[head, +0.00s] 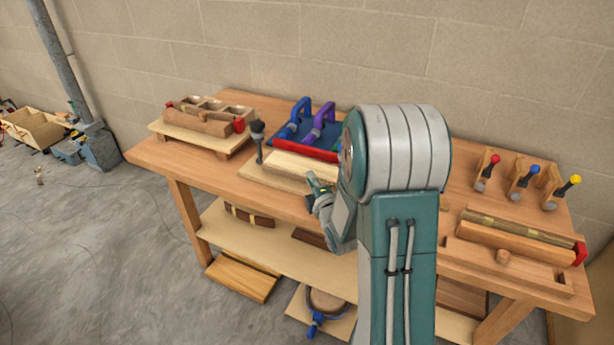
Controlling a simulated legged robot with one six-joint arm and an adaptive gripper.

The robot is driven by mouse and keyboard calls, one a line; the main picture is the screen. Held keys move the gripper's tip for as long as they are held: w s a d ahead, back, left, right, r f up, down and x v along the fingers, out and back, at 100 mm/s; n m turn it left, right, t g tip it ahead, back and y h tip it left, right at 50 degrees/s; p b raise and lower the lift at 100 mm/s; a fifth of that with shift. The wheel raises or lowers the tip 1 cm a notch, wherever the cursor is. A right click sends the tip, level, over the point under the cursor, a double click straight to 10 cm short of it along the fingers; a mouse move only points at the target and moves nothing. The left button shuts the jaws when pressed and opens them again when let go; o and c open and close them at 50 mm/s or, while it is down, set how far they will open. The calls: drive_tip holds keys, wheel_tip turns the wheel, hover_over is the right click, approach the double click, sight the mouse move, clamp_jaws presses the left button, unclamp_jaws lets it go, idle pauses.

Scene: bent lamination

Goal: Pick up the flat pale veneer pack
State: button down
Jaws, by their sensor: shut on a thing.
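The flat pale veneer pack (298,166) lies level over a light board (258,176) near the front middle of the workbench. I cannot tell whether it touches the board. My gripper (313,184) is at the pack's front edge and is shut on it. My arm hides the pack's right end and part of the gripper's fingers.
On the workbench (153,158), a dark upright tool (258,140) stands left of the pack. Behind the pack is a blue and red tray (285,143) with blue and purple clamps. A wooden form (198,121) sits left; a long vise (515,238) and several colored-knob tools (523,180) sit right.

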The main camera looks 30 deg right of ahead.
drive_tip(key=shift+s+a+r, duration=0.1)
drive_tip(key=shift+s+r, duration=0.2)
drive_tip(key=shift+s, duration=0.6)
drive_tip(key=shift+s+a+r, duration=0.15)
drive_tip(key=shift+s+r, duration=0.2)
drive_tip(key=shift+s, duration=0.5)
drive_tip(key=shift+s+a+r, duration=0.1)
drive_tip(key=shift+s+r, duration=0.2)
drive_tip(key=shift+s, duration=0.6)
